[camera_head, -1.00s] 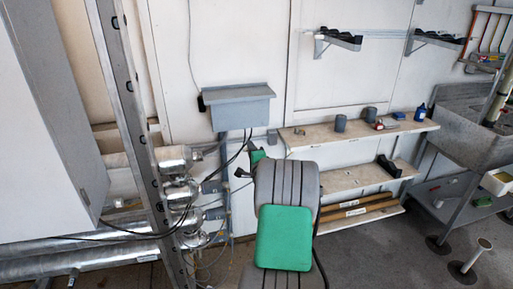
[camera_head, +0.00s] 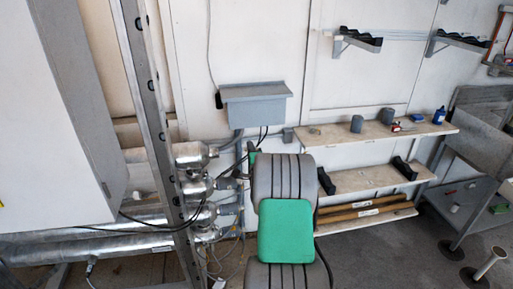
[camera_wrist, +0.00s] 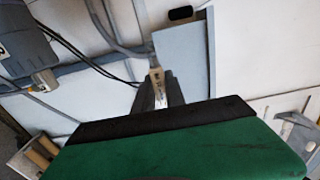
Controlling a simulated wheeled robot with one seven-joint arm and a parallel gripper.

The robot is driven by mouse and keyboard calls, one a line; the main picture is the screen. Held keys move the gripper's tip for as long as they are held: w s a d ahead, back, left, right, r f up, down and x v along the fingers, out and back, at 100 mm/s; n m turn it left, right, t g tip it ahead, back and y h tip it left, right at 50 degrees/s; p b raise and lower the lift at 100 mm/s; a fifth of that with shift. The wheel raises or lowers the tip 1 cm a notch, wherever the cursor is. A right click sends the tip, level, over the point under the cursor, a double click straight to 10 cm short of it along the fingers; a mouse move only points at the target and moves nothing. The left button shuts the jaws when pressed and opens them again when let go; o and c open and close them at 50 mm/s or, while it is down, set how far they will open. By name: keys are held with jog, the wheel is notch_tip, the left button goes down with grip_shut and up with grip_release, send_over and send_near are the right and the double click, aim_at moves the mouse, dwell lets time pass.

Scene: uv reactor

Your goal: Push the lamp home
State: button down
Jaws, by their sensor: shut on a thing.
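In the wrist view, my gripper (camera_wrist: 160,92) is shut on a slim pale piece (camera_wrist: 156,75) with dark marks. Most of this piece is hidden between the fingers, and I cannot tell whether it is the lamp or its end fitting. In the head view, my arm hides most of the gripper. Left of the arm are the metal end caps of the reactor tubes, an upper one (camera_head: 194,154) and a middle one (camera_head: 197,187), with another below. No lamp can be made out clearly in the head view.
A grey upright post (camera_head: 155,125) stands in front of the tubes. A grey wall box (camera_head: 254,105) hangs above, with dark cables near the caps. A shelf (camera_head: 345,135) with small items stands right of my arm. A grey sink (camera_head: 480,125) is farther right.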

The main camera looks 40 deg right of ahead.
aim_at(224, 153)
jog(key=shift+w+a+p, duration=0.3)
jog(key=shift+w+a, duration=0.2)
jog(key=shift+a, duration=0.4)
jog(key=shift+w+a+p, duration=0.35)
jog(key=shift+w+a, duration=0.2)
jog(key=shift+a, duration=0.3)
jog(key=shift+w+a+p, duration=0.3)
jog(key=shift+w+a, duration=0.2)
jog(key=shift+a, duration=0.4)
jog(key=shift+w+a, duration=0.2)
jog(key=shift+a, duration=0.15)
jog(key=shift+w+a+b, duration=0.45)
jog(key=shift+a+b, duration=0.15)
jog(key=shift+a, duration=0.1)
jog(key=shift+w+a+b, duration=0.4)
jog(key=shift+a+b, duration=0.2)
jog(key=shift+a, duration=0.1)
jog(key=c, duration=1.3)
grip_release()
